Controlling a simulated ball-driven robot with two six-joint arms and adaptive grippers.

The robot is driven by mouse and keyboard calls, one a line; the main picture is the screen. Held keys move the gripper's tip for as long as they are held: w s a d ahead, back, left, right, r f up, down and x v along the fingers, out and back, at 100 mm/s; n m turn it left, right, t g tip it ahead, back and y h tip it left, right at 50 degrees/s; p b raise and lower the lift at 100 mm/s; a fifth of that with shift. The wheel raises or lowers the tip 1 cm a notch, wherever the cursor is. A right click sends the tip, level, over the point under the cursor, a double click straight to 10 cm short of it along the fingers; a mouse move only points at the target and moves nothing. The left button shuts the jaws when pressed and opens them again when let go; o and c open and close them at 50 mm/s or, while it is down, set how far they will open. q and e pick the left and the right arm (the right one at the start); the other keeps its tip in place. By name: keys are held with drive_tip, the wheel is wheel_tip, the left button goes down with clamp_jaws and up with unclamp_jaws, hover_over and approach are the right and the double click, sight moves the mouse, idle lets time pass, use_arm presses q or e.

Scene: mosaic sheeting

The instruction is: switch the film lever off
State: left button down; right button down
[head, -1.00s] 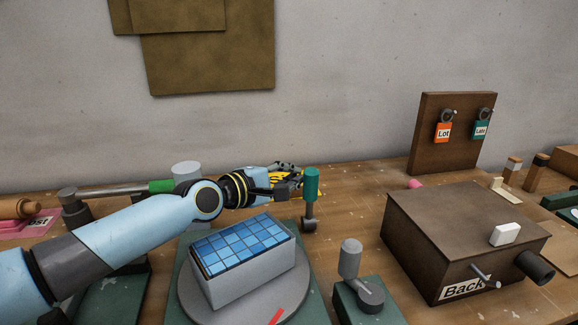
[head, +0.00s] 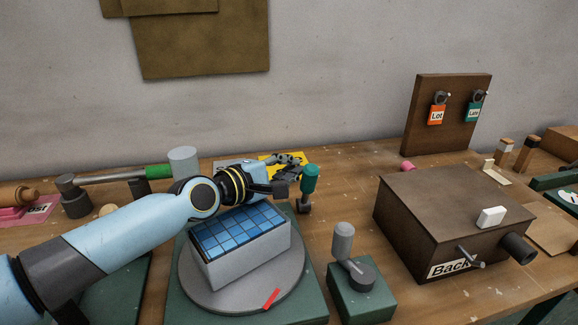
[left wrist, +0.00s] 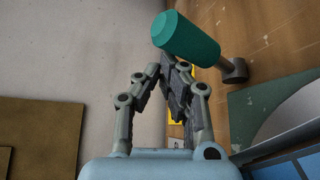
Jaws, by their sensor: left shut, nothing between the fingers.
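A lever with a teal handle (head: 310,178) stands on a dark foot behind the tile block, leaning slightly right. No readable label shows on it, so I cannot tell whether it is the film lever. My left gripper (head: 288,176) is shut and empty just left of this handle. In the left wrist view the shut fingertips (left wrist: 170,66) lie close beside the teal handle (left wrist: 186,40); contact is unclear. A yellow card (head: 296,158) is partly hidden behind the gripper. Other levers are a grey-handled one (head: 343,242) and a green-handled one (head: 158,172). My right gripper is out of view.
A block with blue tiles (head: 243,262) sits on a grey turntable (head: 200,292) below my left arm. A brown box (head: 420,212) labelled "Back" stands at right. A brown board (head: 448,88) with "Lot" and "Late" tags stands behind it. Table is clear between lever and box.

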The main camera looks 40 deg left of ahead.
use_arm(q)
wheel_tip(320, 180, up, 10)
idle(0.7)
drive_tip(key=shift+f, duration=0.1)
idle(0.4)
